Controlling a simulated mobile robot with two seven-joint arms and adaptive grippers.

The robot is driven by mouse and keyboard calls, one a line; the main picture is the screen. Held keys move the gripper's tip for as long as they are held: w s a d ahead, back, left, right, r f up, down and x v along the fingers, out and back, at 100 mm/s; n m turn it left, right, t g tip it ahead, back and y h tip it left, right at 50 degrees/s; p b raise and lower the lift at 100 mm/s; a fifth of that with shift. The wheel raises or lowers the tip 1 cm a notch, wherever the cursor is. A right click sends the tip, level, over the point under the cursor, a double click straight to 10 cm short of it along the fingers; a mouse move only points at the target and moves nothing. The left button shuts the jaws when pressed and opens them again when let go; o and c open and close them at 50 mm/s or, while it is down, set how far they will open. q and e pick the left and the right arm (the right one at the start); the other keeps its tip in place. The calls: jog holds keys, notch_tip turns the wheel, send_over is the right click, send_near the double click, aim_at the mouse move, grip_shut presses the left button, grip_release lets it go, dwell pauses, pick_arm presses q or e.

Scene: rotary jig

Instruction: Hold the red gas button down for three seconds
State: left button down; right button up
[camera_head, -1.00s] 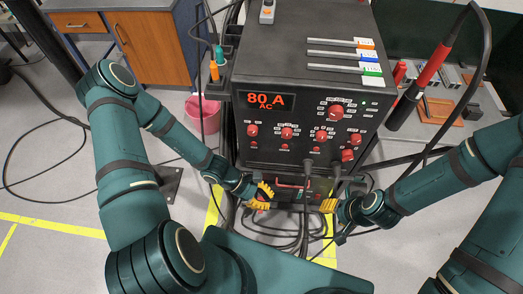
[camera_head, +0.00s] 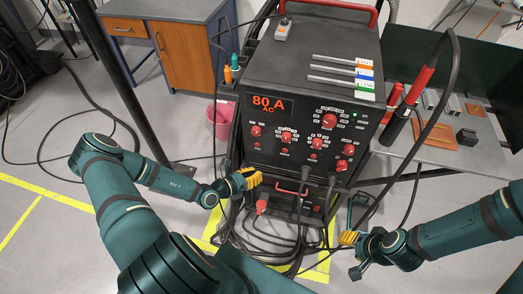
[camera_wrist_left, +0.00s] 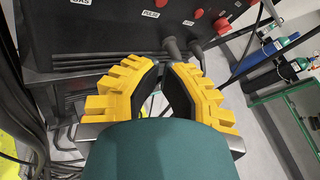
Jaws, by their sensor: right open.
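The welder (camera_head: 300,95) has a black front panel with red knobs and buttons. A small red button (camera_head: 256,146) sits low at the panel's left and may be the gas button; its label is too small to read here. In the left wrist view a "GAS" label (camera_wrist_left: 80,3) shows at the top edge, with its button out of frame. My left gripper (camera_head: 252,178) is just below the panel's lower left, apart from the button. Its yellow fingertips (camera_wrist_left: 160,68) meet almost together, holding nothing. My right gripper (camera_head: 347,238) is open and empty, low and right of the welder.
Cables (camera_head: 330,195) hang from the panel's lower sockets, and more lie coiled on the floor. A pink bin (camera_head: 219,122) is behind on the left.

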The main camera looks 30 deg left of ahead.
aim_at(257, 145)
pick_arm(q)
jog(key=shift+a+f+n+t+y, duration=0.1)
jog(key=shift+a+n+t+y, duration=0.2)
jog(key=shift+a+n+y, duration=0.35)
pick_arm(e)
jog(key=shift+s+d, duration=0.1)
jog(key=shift+d, duration=0.2)
pick_arm(q)
jog(key=w+a+b, duration=0.2)
jog(key=w+b, duration=0.2)
jog(key=w, duration=0.4)
jog(key=shift+w, duration=0.2)
pick_arm(e)
jog(key=shift+s+a+f, duration=0.1)
jog(key=shift+s+f, duration=0.15)
jog(key=shift+f, duration=0.4)
jog(key=shift+s+f, duration=0.2)
jog(key=shift+f, duration=0.45)
jog(key=shift+s+a+f, duration=0.1)
jog(key=shift+s+f, duration=0.15)
jog(key=shift+f, duration=0.4)
pick_arm(q)
jog(key=c, duration=1.7)
grip_release()
jog(key=shift+w, duration=0.1)
grip_shut()
jog(key=shift+w+a, duration=0.15)
jog(key=shift+w, duration=0.2)
pick_arm(e)
jog(key=shift+r, duration=0.15)
